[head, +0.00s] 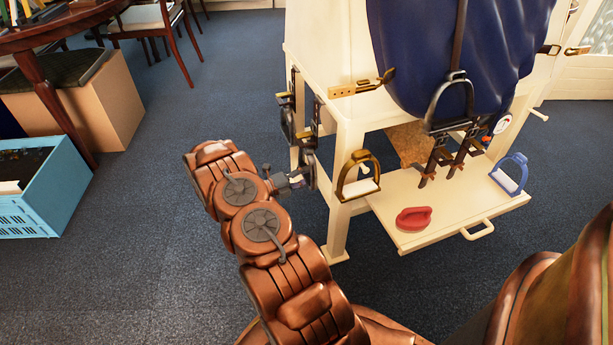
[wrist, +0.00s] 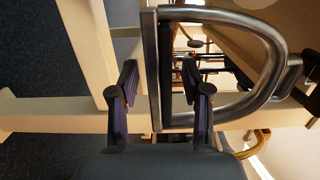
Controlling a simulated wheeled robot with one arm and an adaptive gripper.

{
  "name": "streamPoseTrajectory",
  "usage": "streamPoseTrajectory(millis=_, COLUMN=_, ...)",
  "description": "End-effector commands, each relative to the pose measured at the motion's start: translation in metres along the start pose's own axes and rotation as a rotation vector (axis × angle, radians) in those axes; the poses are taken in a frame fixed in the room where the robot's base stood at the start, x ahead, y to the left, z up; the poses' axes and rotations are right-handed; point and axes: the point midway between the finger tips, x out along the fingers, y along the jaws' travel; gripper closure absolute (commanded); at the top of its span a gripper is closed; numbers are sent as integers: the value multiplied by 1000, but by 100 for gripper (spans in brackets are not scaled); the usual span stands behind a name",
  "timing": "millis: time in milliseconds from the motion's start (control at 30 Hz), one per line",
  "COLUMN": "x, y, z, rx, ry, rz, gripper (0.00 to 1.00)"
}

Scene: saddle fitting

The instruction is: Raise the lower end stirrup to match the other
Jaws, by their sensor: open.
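A grey metal stirrup (wrist: 270,62) fills the middle of the wrist view, turned sideways, with its flat tread (wrist: 153,85) upright in the picture. My gripper (wrist: 159,72) is open, with one finger on each side of the tread and visible gaps to it. In the head view my gripper (head: 298,178) is at the left end of the cream stand, beside the lower end stirrup (head: 310,168), which is small and partly hidden there. Another dark end stirrup (head: 287,122) hangs higher and farther back. The straps are hard to make out.
The cream stand (head: 338,215) carries a blue saddle (head: 405,50). A pulled-out tray (head: 445,205) holds a red object (head: 413,218) and a blue stirrup (head: 521,168).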

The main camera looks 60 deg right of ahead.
Motion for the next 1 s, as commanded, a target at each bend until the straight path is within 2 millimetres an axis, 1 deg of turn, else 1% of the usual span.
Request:
streamPoseTrajectory(millis=67, x=0, y=0, z=0, rx=0, ry=0, rz=0, gripper=52)
streamPoseTrajectory(millis=100, x=0, y=0, z=0, rx=-1, ry=0, rz=0, gripper=54)
streamPoseTrajectory(millis=533, x=-1, y=0, z=0, rx=-1, ry=-1, rz=0, gripper=99)
streamPoseTrajectory(millis=1000, x=-1, y=0, z=0, rx=-1, ry=-1, rz=0, gripper=100)
